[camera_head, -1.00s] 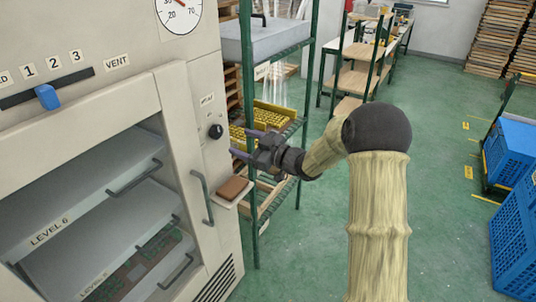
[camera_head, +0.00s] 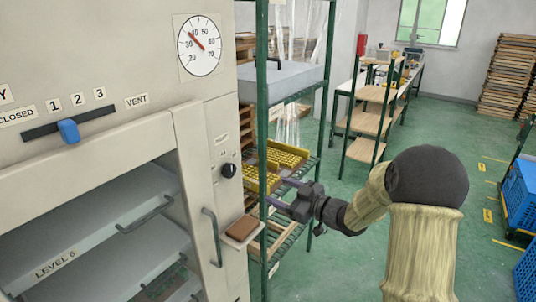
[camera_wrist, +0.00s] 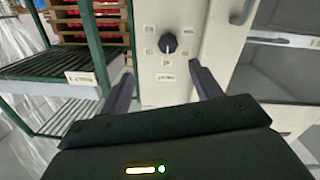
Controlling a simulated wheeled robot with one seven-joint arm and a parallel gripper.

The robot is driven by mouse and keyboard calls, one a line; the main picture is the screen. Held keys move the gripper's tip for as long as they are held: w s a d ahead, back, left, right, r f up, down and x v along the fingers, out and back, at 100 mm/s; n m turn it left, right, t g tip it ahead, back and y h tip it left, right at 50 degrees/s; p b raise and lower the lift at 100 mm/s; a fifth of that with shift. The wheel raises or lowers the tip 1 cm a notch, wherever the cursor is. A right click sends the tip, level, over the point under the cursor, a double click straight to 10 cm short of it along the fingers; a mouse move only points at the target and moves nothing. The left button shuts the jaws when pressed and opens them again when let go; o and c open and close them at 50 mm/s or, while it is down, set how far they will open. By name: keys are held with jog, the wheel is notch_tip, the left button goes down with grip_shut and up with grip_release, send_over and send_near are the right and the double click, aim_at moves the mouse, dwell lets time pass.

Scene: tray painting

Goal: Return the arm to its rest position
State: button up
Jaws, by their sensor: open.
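My gripper (camera_head: 283,199) is open and empty in the head view. It is held out to the left, to the right of the oven-like cabinet (camera_head: 120,70) and in front of the green shelf rack. In the wrist view my gripper (camera_wrist: 160,85) shows two dark fingers spread apart with nothing between them. Beyond them is the cabinet's side panel with a black knob (camera_wrist: 168,43), which also shows in the head view (camera_head: 229,170). My arm's tan sleeve and dark elbow are at the lower right of the head view.
The cabinet has a blue slider (camera_head: 68,130), a dial (camera_head: 200,45), and a handle (camera_head: 212,237). A brown pad (camera_head: 241,228) lies on a small ledge. The green rack (camera_head: 262,120) stands close behind my gripper. Blue crates (camera_head: 522,195) are at right. Green floor between is clear.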

jog(key=s+d+f+m+g+h+p, duration=0.15)
jog(key=s+d+m+h+p, duration=0.25)
jog(key=s+d+m+h, duration=0.5)
jog(key=s+a+f+m+g+h+p, duration=0.1)
jog(key=s+g+h, duration=0.1)
jog(key=s, duration=0.7)
jog(key=s+a+f+m+g+h+p, duration=0.1)
jog(key=s+m+g+h, duration=0.1)
jog(key=s+g, duration=0.3)
jog(key=s, duration=0.4)
jog(key=shift+s+m, duration=0.3)
jog(key=shift+a+g, duration=0.1)
jog(key=shift+g, duration=0.15)
